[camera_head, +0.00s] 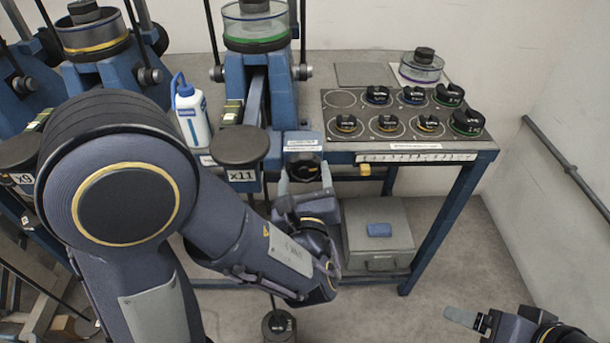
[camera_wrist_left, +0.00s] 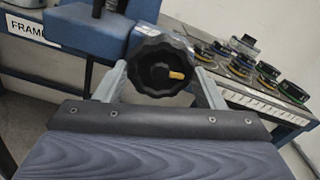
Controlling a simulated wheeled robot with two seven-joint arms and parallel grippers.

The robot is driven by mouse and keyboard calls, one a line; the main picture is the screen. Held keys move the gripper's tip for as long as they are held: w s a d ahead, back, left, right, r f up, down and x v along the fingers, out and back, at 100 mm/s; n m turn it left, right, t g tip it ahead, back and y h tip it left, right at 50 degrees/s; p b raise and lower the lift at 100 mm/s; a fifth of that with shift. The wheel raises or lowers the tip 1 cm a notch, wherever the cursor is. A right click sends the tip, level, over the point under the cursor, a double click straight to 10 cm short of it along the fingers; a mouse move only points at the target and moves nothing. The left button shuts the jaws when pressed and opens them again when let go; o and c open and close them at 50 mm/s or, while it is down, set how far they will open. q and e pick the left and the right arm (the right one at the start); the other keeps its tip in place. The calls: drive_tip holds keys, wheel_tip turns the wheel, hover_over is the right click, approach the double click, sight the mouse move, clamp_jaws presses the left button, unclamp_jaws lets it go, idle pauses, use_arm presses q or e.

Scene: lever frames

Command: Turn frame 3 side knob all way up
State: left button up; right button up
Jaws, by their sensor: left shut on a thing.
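The side knob (camera_head: 305,167) is a black, lobed knob on the front of the blue lever frame (camera_head: 283,95) marked x11. In the left wrist view the knob (camera_wrist_left: 152,78) faces me, with a yellow pointer mark pointing right. My left gripper (camera_head: 306,180) is shut on the knob, one finger on each side of it; both fingers also show in the left wrist view. A FRAME label (camera_wrist_left: 32,31) is at the left there, its number cut off. My right gripper (camera_head: 467,319) is only partly in view at the lower right, away from the frame.
Right of the frame, a bench panel (camera_head: 335,118) carries several black-topped weights with coloured rings. A grey box (camera_head: 377,247) with a blue item on it stands below. A white-and-blue bottle (camera_head: 192,115) stands left of the frame. Another lever frame (camera_head: 100,45) is farther left.

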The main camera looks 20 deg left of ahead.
use_arm(q)
drive_tip(key=o, duration=1)
drive_tip(key=v, duration=0.8)
